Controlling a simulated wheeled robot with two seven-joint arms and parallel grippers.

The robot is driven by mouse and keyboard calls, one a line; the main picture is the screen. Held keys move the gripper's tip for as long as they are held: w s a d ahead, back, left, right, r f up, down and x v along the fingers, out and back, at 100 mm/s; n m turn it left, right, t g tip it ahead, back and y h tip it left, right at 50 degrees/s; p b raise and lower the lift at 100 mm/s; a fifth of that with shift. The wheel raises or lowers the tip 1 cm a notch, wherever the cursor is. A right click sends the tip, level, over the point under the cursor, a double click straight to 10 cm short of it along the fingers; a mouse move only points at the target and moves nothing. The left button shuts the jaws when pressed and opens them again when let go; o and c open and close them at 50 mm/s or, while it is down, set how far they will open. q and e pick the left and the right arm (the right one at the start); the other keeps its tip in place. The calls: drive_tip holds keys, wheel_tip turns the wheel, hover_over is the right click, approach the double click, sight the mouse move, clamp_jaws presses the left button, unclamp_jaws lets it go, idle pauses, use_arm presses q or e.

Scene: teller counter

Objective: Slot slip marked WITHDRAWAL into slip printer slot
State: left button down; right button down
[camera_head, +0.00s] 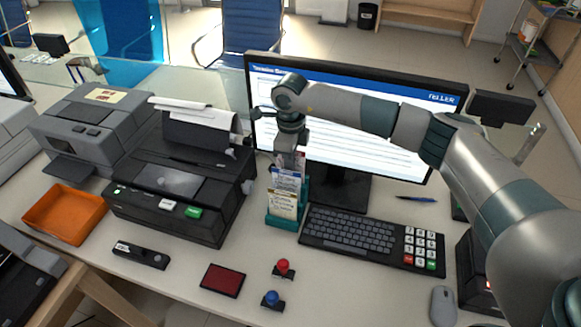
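A teal slip holder (283,222) stands upright on the counter in front of the monitor. It holds several slips, among them a blue-topped slip (286,179) and a cream slip (283,205) in front. Their print is too small to read, so I cannot tell which is marked WITHDRAWAL. My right gripper (290,160) points down at the back of the holder, at the slips' top edges. I cannot tell whether its fingers grip a slip. A black printer (165,217) with a green button and white paper at its back stands left of the holder. My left gripper is not in view.
A grey machine (95,128) and an orange tray (66,222) are at the left. The monitor (340,80) stands behind the holder, the keyboard (350,232) right of it. A red pad (223,279), two stamps (283,267) and a small black device (141,254) lie in front.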

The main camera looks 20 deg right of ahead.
drive_tip(key=shift+r, duration=0.15)
